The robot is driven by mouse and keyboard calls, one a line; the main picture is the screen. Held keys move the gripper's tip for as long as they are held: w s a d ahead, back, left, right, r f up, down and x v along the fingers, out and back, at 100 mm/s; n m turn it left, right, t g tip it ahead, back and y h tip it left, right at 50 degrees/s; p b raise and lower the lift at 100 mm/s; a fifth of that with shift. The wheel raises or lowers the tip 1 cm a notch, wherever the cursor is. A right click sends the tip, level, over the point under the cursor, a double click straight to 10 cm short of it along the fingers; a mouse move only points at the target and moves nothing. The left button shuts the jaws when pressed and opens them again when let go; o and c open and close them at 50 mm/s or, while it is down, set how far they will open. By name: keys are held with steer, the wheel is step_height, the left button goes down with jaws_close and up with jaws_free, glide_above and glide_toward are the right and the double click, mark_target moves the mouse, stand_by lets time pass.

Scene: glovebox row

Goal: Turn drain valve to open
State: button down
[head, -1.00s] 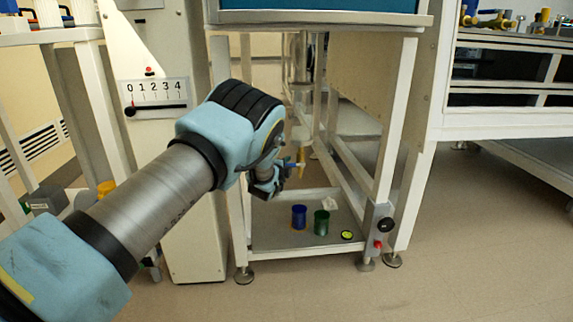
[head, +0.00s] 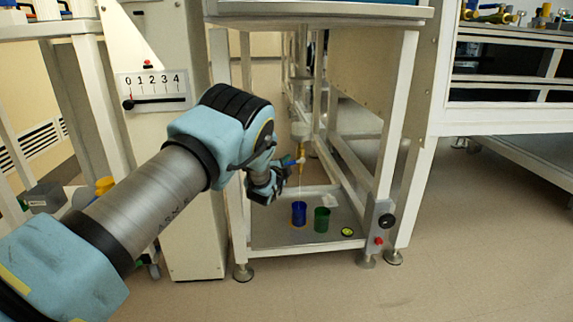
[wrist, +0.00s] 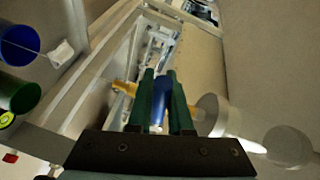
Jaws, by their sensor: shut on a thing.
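The drain valve is a yellow fitting (head: 301,154) with a blue handle (head: 288,162), under the bench. In the wrist view, its yellow body (wrist: 125,87) shows on both sides of my fingers. My gripper (wrist: 160,76) has its two green fingers shut on the blue handle (wrist: 160,102) between them. In the head view, the fingertips are small and partly hidden by my wrist. A thin pale stream (head: 300,184) runs down from the valve to the blue cup (head: 299,214). The blue cup (wrist: 17,46) also shows in the wrist view, with a thin line across it.
A green cup (head: 321,220) stands right of the blue cup on the grey lower shelf (head: 275,239). A small yellow-green disc (head: 347,232) lies near the shelf's right. White frame legs (head: 397,150) border the space. A 0-4 scale panel (head: 153,90) is at left.

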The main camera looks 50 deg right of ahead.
steer(key=shift+s+d+f+n+t+h+b, duration=0.15)
steer(key=shift+f+n+h+b, duration=0.25)
steer(key=shift+n+b, duration=0.25)
steer(key=shift+s+d+f+n+t+h+b, duration=0.15)
steer(key=shift+f+n+h+b, duration=0.25)
steer(key=shift+n, duration=0.35)
steer(key=shift+r, duration=0.1)
steer(key=c, duration=0.8)
jaws_free()
steer(key=shift+c, duration=0.2)
steer(key=p+v, duration=0.3)
steer(key=v, duration=0.7)
steer(key=shift+s+a, duration=0.15)
steer(key=shift+a, duration=0.25)
